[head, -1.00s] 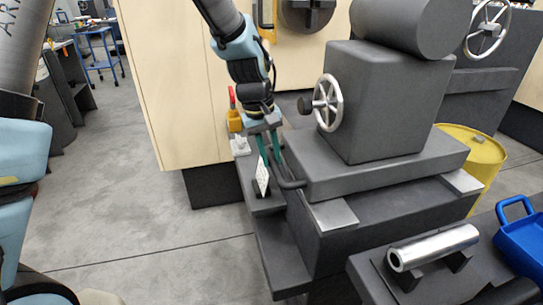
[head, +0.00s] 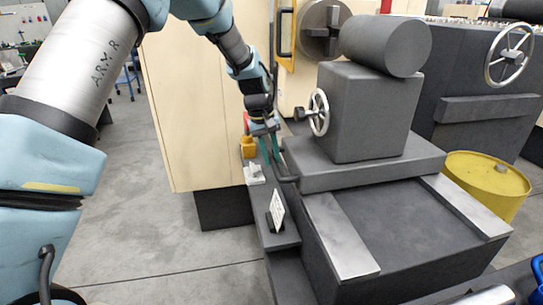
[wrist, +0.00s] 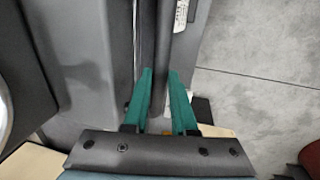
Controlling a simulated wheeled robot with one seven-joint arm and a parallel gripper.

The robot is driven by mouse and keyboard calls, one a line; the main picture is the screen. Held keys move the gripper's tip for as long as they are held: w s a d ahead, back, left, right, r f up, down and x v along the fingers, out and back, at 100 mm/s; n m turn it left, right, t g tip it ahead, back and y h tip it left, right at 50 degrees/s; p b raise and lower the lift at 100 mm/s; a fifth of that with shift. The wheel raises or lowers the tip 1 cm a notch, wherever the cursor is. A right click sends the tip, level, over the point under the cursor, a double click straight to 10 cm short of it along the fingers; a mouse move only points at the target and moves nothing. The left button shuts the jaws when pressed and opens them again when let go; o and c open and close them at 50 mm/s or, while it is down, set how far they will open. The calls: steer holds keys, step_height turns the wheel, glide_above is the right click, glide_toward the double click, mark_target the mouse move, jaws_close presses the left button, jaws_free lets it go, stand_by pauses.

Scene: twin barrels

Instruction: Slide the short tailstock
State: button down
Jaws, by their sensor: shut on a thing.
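The short tailstock (head: 362,115) is a dark grey block with a thick cylinder on top and a silver handwheel (head: 319,113) on its left face. Its base plate sits on two bright rails (head: 343,238) of the dark bed, with a long stretch of rail bare on the near side.
A chuck (head: 325,28) is on the cream cabinet behind. A white sign plate (head: 277,209) and a yellow-and-red switch box (head: 248,145) stand along the left ledge. A yellow barrel (head: 487,185) is at right. Floor at left is clear.

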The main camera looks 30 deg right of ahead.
steer(key=shift+w+r, duration=0.1)
steer(key=shift+w, duration=0.25)
steer(key=c, duration=1)
jaws_free()
steer(key=shift+w, duration=0.1)
steer(key=shift+c, duration=0.2)
steer(key=o, duration=0.3)
steer(key=shift+s, duration=0.2)
step_height(320, 180, up, 10)
steer(key=a+b, duration=0.2)
steer(key=shift+w+r, duration=0.25)
steer(key=shift+w, duration=0.15)
